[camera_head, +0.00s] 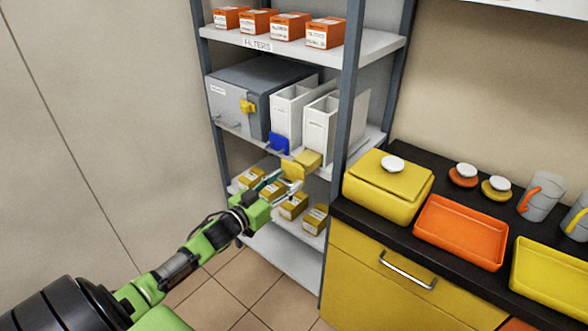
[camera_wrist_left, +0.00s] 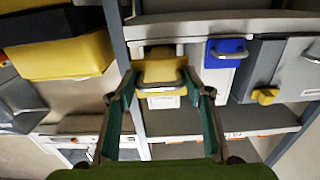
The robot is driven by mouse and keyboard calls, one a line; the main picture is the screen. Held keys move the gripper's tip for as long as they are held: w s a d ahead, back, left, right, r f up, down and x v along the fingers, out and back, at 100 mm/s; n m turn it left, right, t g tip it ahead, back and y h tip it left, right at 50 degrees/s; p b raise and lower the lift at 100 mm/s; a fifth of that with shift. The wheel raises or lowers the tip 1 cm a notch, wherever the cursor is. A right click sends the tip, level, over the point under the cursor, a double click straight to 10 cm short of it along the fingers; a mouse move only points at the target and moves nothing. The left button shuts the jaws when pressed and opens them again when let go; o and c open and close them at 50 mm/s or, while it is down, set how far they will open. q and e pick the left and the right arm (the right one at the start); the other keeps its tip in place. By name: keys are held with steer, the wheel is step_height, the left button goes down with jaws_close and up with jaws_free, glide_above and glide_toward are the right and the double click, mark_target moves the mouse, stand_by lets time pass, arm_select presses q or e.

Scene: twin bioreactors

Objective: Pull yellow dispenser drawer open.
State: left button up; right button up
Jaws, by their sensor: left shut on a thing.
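The yellow dispenser drawer (camera_head: 308,160) stands out from the front of a white dispenser (camera_head: 320,130) on the middle shelf. In the left wrist view the yellow drawer (camera_wrist_left: 160,70) lies straight ahead, with a grey handle across its front. My left gripper (camera_head: 280,179) is at the drawer front, coming from the lower left. In the left wrist view the fingers of my left gripper (camera_wrist_left: 158,84) are on both sides of the handle, shut on it. Exact finger contact is hard to see. My right gripper is not in view.
A second dispenser with a blue drawer (camera_head: 279,143) stands just left, beside a grey box (camera_head: 257,92) with a yellow latch. Small yellow boxes (camera_head: 293,206) sit on the shelf below. A rack post (camera_head: 345,95) and a counter with a yellow container (camera_head: 385,195) are to the right.

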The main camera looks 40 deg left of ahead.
arm_select(q)
steer(key=shift+s, duration=1.2)
steer(key=shift+w+f, duration=0.1)
steer(key=shift+w, duration=0.1)
steer(key=o, duration=1.3)
steer(key=shift+c, duration=0.2)
steer(key=s, duration=1.2)
steer(key=shift+a, duration=0.4)
